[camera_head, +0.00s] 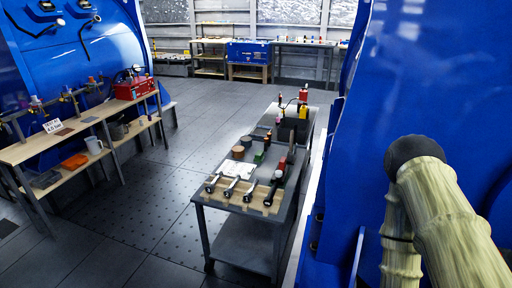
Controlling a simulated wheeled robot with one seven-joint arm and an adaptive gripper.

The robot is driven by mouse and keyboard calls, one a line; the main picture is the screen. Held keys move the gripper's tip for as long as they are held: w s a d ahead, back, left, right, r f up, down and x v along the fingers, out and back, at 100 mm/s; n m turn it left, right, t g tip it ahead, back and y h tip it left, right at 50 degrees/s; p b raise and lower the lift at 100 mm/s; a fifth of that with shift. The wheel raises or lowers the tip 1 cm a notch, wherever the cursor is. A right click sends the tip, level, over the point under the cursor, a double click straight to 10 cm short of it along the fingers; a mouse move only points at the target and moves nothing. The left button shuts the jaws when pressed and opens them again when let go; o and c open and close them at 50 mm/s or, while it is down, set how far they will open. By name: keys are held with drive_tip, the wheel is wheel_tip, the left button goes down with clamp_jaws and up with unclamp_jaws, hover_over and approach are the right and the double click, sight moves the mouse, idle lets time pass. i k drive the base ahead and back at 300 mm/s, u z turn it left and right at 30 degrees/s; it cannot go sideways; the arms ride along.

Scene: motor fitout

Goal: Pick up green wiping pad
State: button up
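A small green item (259,157) lies on the top of the grey cart (236,206) in the middle of the view, behind the wrenches and next to a white sheet. It may be the green wiping pad, but it is too small to be sure. My arm shows at the right in a pale sleeve with a dark joint, well apart from the cart. My gripper is not in view.
Wrenches (231,187) lie on a wooden rack at the cart's front, with bottles and a dark bin behind. A wooden workbench (75,131) stands left. A blue wall (355,130) rises between my arm and the cart. The floor left of the cart is clear.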

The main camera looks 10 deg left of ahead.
sight(259, 156)
drive_tip(key=i, duration=0.45)
drive_tip(key=u, duration=1.3)
drive_tip(key=i, duration=1.25)
drive_tip(key=z, duration=0.3)
